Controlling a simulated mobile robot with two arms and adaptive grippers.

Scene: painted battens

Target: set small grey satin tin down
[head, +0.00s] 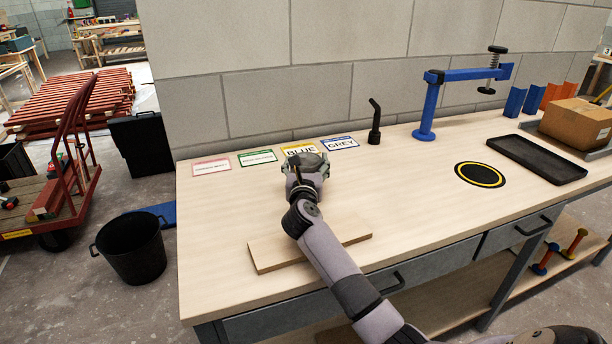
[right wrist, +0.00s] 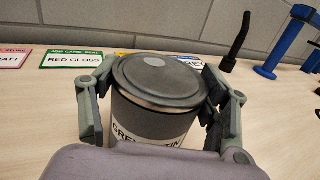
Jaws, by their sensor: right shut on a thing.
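My right gripper (head: 306,166) is over the workbench, just in front of the yellow-edged card. In the right wrist view its two fingers (right wrist: 158,98) are closed around the sides of the small grey satin tin (right wrist: 150,118). The tin is dark grey with a round grey lid and a white label that is partly cut off by my wrist. It looks upright. Its bottom is hidden, so I cannot tell whether it touches the bench top. In the head view the gripper covers most of the tin. My left gripper is not in view.
Pink (head: 211,167), green (head: 257,158), yellow "BLUE" (head: 298,150) and blue "GREY" (head: 340,143) cards lie along the back of the bench (head: 420,190). A wooden board (head: 275,254) lies nearer. A black peg (head: 375,125), blue stand (head: 430,105) and black tray (head: 537,160) are to the right.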

